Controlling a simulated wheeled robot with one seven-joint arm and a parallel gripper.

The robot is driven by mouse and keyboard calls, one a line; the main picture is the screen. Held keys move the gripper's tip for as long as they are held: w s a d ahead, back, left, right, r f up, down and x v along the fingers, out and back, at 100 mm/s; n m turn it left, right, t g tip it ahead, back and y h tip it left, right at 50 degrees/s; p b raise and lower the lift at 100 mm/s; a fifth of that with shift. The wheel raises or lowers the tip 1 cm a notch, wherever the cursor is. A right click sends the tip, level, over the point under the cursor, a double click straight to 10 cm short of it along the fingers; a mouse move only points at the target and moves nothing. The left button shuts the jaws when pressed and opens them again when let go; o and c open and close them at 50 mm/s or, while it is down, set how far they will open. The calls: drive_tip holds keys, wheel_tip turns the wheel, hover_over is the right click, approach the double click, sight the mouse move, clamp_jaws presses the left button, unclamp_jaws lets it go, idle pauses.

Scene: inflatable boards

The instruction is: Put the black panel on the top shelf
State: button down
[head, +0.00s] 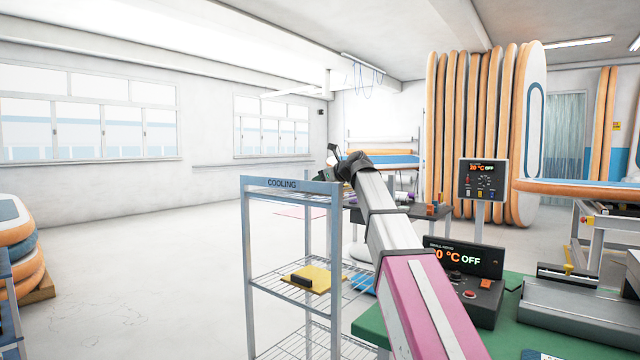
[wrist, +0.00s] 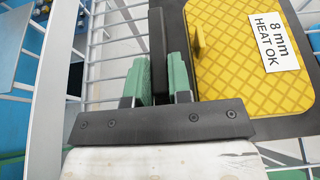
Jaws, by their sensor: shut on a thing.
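My gripper (wrist: 162,80) is shut on an upright black bar (wrist: 157,35) between its green fingers. The bar appears to belong to this panel; the join is hidden.
A yellow piece with a black grip (head: 311,277) lies on the rack's middle wire shelf. A green bench (head: 365,328) with a control box (head: 470,290) stands at the right. Boards are stacked at far left (head: 15,240). Floor left of the rack is open.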

drive_tip(key=c, duration=1)
unclamp_jaws()
drive_tip(key=shift+c, duration=0.2)
drive_tip(key=v, duration=1.2)
drive_tip(key=shift+r, duration=0.15)
